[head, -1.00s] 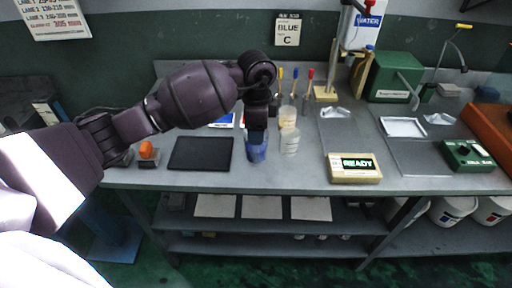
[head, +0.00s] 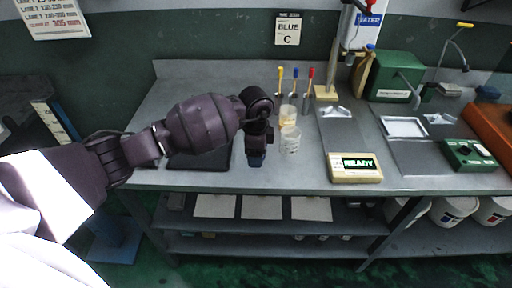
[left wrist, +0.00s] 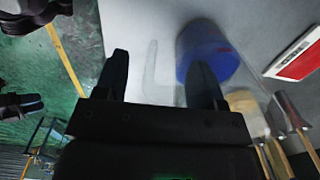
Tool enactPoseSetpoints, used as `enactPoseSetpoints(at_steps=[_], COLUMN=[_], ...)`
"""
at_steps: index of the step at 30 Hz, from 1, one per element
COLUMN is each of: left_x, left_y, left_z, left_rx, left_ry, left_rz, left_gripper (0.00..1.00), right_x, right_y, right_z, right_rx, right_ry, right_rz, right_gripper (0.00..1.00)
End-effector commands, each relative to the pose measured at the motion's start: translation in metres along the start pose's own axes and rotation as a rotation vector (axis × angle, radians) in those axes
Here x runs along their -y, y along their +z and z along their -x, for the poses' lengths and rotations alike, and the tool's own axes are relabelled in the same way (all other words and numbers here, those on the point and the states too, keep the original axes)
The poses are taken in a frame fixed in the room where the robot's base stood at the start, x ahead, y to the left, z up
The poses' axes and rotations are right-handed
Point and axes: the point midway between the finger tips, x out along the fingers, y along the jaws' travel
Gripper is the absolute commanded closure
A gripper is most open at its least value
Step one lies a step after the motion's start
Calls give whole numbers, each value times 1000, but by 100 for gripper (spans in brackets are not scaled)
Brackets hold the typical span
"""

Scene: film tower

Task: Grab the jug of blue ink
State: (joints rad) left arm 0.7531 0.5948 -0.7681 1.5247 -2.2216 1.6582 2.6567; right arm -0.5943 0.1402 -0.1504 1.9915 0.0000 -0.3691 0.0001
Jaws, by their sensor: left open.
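The blue jug (head: 256,161) stands on the bench, mostly hidden behind my left gripper (head: 256,146) in the head view. In the left wrist view the blue jug (left wrist: 207,45) shows as a blurred round blue shape beyond the right-hand finger, not centred between the fingers. My left gripper (left wrist: 160,85) is open there, with bare surface between its fingers. I cannot tell whether a finger touches the jug.
Two clear cups, one pale yellow (head: 288,115) and one cloudy (head: 290,141), stand just right of the gripper. A dark flat pad (head: 200,161) lies to its left. A scale reading READY (head: 355,167) sits further right. Coloured-handled tools (head: 295,84) stand behind.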

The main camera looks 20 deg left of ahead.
Motion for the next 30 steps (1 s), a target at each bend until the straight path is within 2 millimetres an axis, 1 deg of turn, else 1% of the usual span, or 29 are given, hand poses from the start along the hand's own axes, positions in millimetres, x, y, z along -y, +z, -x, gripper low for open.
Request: enactPoseSetpoints(at_steps=[2,12,14,25,30], left_x=[0,0,0,0,0], left_y=[0,0,0,0,0], left_z=[1,1,1,2,8], left_rx=[0,0,-1,-1,-2], left_ry=[0,0,0,0,-1], left_rz=[0,0,0,-1,-1], left_gripper=[37,89,98,99,99], right_x=[0,-2,-2,-2,-1], right_y=[1,9,10,5,0], right_z=[1,5,5,2,0], right_rx=[3,19,19,10,1], right_ry=[0,3,3,1,0], right_rz=[1,2,2,3,4], right_gripper=[57,57,57,57,57])
